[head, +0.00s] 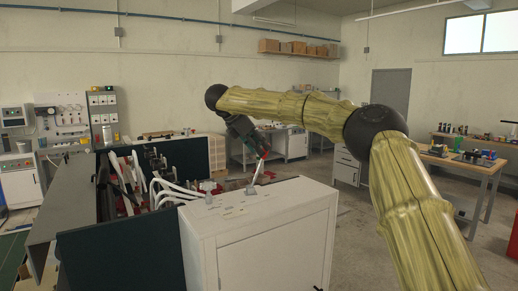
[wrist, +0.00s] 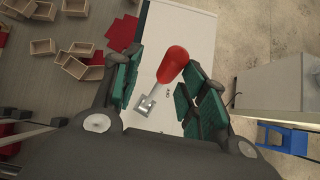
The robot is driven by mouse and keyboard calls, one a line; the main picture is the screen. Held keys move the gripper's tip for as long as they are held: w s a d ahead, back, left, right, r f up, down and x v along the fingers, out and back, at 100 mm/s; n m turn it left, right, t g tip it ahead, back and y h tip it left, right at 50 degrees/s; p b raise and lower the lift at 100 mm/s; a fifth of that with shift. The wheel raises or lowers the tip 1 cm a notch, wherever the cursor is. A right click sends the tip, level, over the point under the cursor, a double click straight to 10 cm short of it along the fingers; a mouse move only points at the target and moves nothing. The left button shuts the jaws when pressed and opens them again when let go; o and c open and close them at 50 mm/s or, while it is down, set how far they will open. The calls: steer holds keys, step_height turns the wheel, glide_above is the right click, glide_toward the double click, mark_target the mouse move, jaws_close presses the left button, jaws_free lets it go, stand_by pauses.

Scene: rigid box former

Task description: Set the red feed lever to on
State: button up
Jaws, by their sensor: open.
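The red feed lever has a rounded red knob (wrist: 173,64) on a pale shaft that rises from a grey metal base plate (wrist: 146,106). In the head view its silver shaft (head: 257,174) stands tilted on top of the white cabinet (head: 262,222). My gripper (wrist: 163,60) is open, with one green-padded finger on each side of the knob. I see gaps between the knob and both pads in the wrist view. In the head view my gripper (head: 263,153) is over the lever and largely hides the knob.
Dark machine panels (head: 120,245) and white curved tubes (head: 172,188) stand left of the cabinet. Small open boxes (wrist: 75,68) and red pieces (wrist: 122,33) lie left in the wrist view. Open floor lies right of the cabinet, before a wooden workbench (head: 470,168).

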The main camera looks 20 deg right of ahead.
steer(key=v, duration=1.1)
steer(key=shift+s+r, duration=0.25)
steer(key=shift+s, duration=0.05)
